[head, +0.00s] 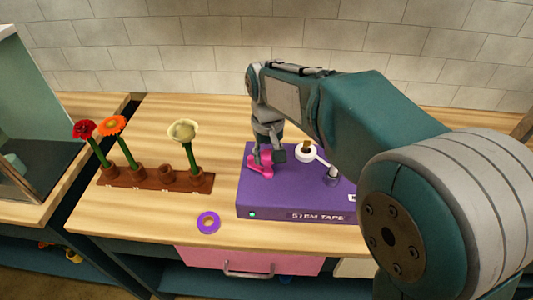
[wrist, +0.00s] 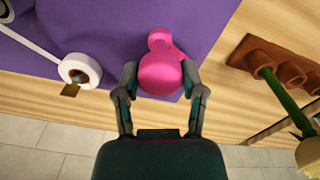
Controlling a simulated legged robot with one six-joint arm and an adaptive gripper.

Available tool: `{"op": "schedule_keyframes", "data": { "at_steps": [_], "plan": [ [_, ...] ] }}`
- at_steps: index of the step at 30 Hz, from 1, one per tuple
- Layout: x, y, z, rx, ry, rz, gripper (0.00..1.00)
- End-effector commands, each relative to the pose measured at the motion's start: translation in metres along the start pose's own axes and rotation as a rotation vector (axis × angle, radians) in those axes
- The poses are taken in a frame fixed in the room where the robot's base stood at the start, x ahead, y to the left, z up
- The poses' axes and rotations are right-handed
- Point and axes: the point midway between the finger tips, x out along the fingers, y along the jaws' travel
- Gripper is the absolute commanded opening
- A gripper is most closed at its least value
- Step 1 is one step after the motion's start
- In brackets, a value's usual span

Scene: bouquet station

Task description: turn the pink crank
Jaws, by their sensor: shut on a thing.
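The pink crank (head: 258,168) stands on top of the purple stem tape box (head: 275,207), towards its left side. My gripper (head: 268,157) reaches down from above and is shut on the crank. In the wrist view the crank's rounded pink knob (wrist: 160,73) sits between the two fingers of my gripper (wrist: 160,85), with one finger on each side. The crank's narrower arm runs beyond the knob over the purple surface. Part of the crank is hidden by the fingers in the head view.
A white tape roll (head: 306,152) with a strip leading to a grey post (head: 331,176) stands right of the crank. A brown rack (head: 150,178) with red, orange and cream flowers stands left. A purple ring (head: 208,222) lies in front on the wooden counter (head: 140,228).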

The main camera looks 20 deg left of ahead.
Motion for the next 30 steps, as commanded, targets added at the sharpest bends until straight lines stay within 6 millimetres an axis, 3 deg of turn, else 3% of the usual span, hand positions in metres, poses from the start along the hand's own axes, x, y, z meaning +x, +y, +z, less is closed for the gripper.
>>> {"op": "schedule_keyframes", "data": {
  "at_steps": [22,23,25,30],
  "plan": [
    [-0.0014,0.0,-0.0025,0.102,0.008,0.002,0.06],
    [-0.0014,-0.0001,-0.0025,0.102,0.008,0.002,0.58],
    [-0.0014,-0.0003,-0.0025,0.102,0.008,0.002,0.88],
    [-0.0005,-0.0009,-0.002,0.102,0.005,0.001,0.88]
  ]
}}
